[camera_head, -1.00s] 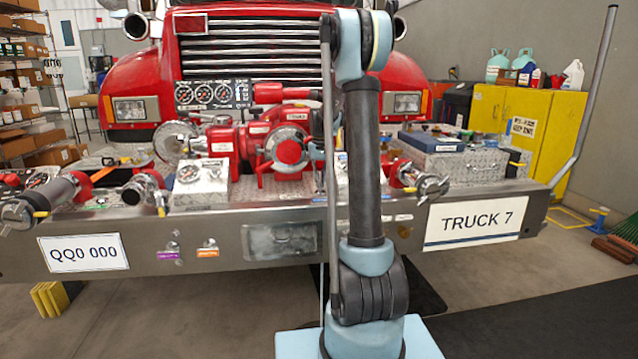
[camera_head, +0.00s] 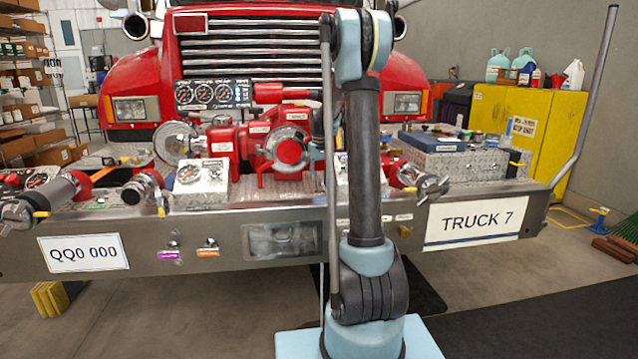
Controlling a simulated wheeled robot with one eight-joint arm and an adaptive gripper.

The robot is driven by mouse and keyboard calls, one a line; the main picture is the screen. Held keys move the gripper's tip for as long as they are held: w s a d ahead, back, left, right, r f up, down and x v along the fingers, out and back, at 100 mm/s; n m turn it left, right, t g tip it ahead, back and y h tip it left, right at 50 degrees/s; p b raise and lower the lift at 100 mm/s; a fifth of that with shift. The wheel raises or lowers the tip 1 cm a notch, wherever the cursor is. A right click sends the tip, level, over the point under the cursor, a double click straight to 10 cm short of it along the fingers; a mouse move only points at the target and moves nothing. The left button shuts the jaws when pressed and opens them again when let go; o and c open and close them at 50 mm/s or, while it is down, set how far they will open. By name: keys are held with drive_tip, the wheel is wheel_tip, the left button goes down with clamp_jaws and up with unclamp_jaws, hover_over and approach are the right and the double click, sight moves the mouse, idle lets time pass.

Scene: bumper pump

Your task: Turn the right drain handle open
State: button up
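Two small drain handles sit on the front face of the steel bumper (camera_head: 100,232). The left one (camera_head: 173,244) is above a purple label and the right one (camera_head: 211,243) is above an orange label. Both are too small to tell how far they are turned. My arm (camera_head: 362,160) rises in front of the bumper, right of both handles, and bends over at the top. A blue part of my arm shows behind the upright link, near the red pump. My gripper is hidden behind my arm and cannot be made out.
A red pump (camera_head: 284,150), a gauge panel (camera_head: 213,93) and pipe fittings with caps (camera_head: 141,189) crowd the bumper top. A diamond-plate box (camera_head: 470,166) stands to the right. A yellow cabinet (camera_head: 535,125) is behind. Floor in front of the bumper's left half is mostly clear.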

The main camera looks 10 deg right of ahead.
sight(320, 181)
wheel_tip(320, 181, up, 12)
idle(0.6)
drive_tip(key=shift+f, duration=0.1)
